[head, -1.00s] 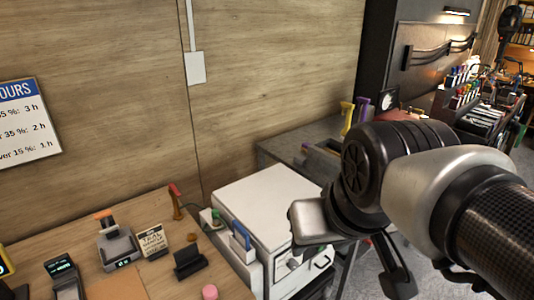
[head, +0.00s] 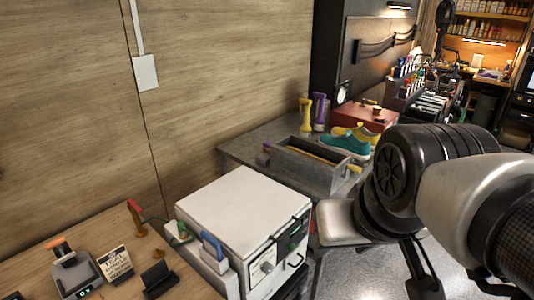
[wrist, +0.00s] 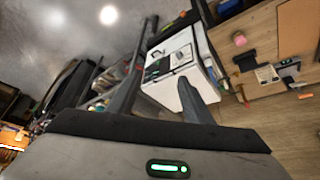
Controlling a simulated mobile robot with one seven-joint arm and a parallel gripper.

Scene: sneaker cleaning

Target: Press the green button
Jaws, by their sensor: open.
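A white box-shaped machine (head: 243,210) stands beside the wooden counter in the head view. Its front panel has a pale dial (head: 264,268) and a small green patch (head: 299,227). I cannot tell whether that patch is the green button. Another small green item (head: 181,232) lies behind the machine's left side, by the wall. My gripper (wrist: 168,53) is open and empty in the wrist view, its two dark fingers apart. The white machine (wrist: 172,65) shows beyond and between the fingers. In the head view my arm is right of the machine, apart from it.
The wooden counter (head: 40,280) holds a small sign (head: 115,263), a black stand (head: 158,279) and a device (head: 74,270). A grey table behind the machine carries a grey bin (head: 318,170), teal-yellow sneakers (head: 345,143) and a red box (head: 366,117). Open floor (head: 360,275) lies right.

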